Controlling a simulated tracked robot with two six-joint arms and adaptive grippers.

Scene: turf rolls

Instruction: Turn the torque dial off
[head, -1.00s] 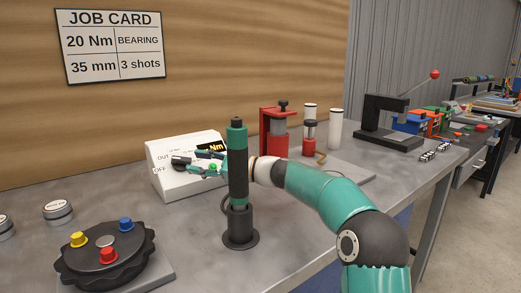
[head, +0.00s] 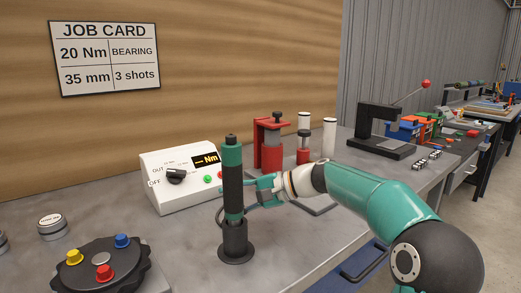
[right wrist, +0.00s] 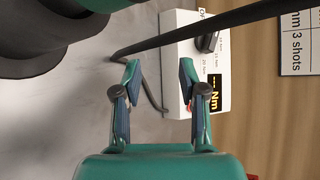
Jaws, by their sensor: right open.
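The torque dial (head: 175,176) is a black knob on the sloped face of a white control box (head: 180,200), beside the printed words OUT and OFF. I cannot tell for sure which mark its pointer meets. The box's display (head: 206,159) shows dashes and Nm. My right gripper (head: 251,190) is open and empty, right of the box and apart from the dial, partly behind the upright driver. In the right wrist view its fingertips (right wrist: 160,70) are spread, with the dial (right wrist: 207,42) beyond them to the upper right. My left gripper is not in view.
A teal and black driver (head: 233,185) stands in a black holder in front of the box, its dark cable behind it. A black turntable (head: 100,275) with coloured knobs is at front left. Red fixtures (head: 268,145) and a black press (head: 378,130) stand behind my right arm.

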